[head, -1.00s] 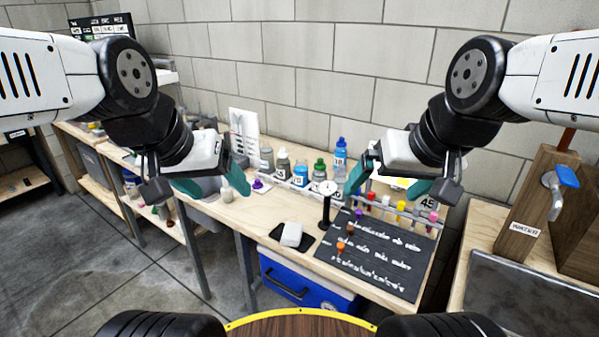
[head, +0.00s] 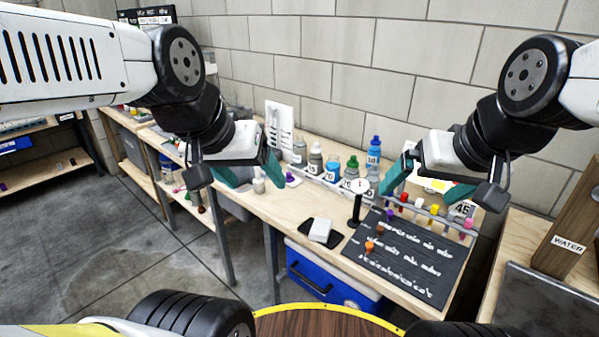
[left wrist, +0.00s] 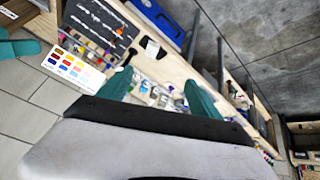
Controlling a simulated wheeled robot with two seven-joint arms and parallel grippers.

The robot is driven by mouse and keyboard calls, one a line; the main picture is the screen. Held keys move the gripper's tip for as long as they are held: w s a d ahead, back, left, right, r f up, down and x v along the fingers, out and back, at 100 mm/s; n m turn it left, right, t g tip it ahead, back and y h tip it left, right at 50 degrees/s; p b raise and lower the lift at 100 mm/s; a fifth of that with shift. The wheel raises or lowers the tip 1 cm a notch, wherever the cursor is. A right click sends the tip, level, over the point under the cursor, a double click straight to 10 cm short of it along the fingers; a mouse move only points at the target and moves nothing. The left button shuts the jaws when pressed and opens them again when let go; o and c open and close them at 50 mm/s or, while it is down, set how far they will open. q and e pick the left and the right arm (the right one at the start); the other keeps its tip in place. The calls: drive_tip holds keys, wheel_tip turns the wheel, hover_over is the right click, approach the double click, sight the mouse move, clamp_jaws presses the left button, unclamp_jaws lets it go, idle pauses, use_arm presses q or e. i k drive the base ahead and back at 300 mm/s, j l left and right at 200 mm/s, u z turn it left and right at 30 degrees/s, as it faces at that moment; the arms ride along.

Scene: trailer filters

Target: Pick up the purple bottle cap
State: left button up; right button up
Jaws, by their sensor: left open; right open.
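A small purple bottle cap (head: 291,177) sits on a white card on the wooden bench, near the numbered bottles. My left gripper (head: 257,182) is open and empty, with teal fingers spread, above the bench just left of the cap in the head view. Its right finger appears close beside the cap, but I cannot tell the height between them. In the left wrist view the open left gripper (left wrist: 158,92) has several small bottles between its fingers; I cannot pick out the cap there. My right gripper (head: 420,196) is open and empty above the rack of coloured tubes.
Numbered bottles (head: 332,167) line the back of the bench. A small stand with a round white top (head: 358,187) is right of the cap.

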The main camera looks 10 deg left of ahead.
sight(290, 178)
drive_tip(key=i+j+z, duration=0.2)
drive_tip(key=i+j, duration=0.25)
drive_tip(key=i+j+z, duration=0.15)
drive_tip(key=i+j, duration=0.3)
drive_tip(key=j, duration=0.15)
